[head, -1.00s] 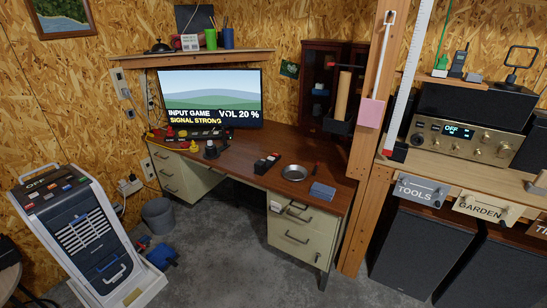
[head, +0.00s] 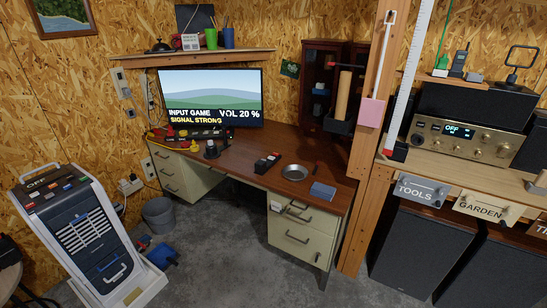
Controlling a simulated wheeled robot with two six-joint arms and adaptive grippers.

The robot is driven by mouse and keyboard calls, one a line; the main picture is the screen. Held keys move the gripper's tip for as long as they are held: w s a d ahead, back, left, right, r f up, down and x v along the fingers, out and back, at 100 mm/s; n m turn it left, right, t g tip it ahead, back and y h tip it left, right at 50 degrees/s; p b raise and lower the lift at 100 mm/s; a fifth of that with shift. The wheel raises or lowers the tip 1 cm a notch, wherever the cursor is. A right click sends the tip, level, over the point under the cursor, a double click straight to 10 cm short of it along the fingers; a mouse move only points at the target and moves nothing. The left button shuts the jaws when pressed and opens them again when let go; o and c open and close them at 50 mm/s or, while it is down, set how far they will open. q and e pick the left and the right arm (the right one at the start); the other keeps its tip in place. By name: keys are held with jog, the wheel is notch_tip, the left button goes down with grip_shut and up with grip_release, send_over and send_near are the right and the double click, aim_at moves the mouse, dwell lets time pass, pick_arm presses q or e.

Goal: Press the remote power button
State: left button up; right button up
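No object in view can be identified for certain as the remote. A small black item with red and pale parts (head: 268,161) lies on the brown desk (head: 252,183), left of a round metal dish; it is too small to tell whether it is the remote. The monitor (head: 210,97) at the back of the desk is lit and reads "INPUT GAME", "VOL 20 %" and "SIGNAL STRONG". Neither my left nor my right gripper is in view.
The metal dish (head: 295,172) and a blue box (head: 322,191) sit on the desk's right part. An amplifier reading "OFF" (head: 462,138) sits on the right shelf. Grey floor (head: 228,262) before the desk is clear.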

dwell(0.3)
grip_shut()
dwell(1.3)
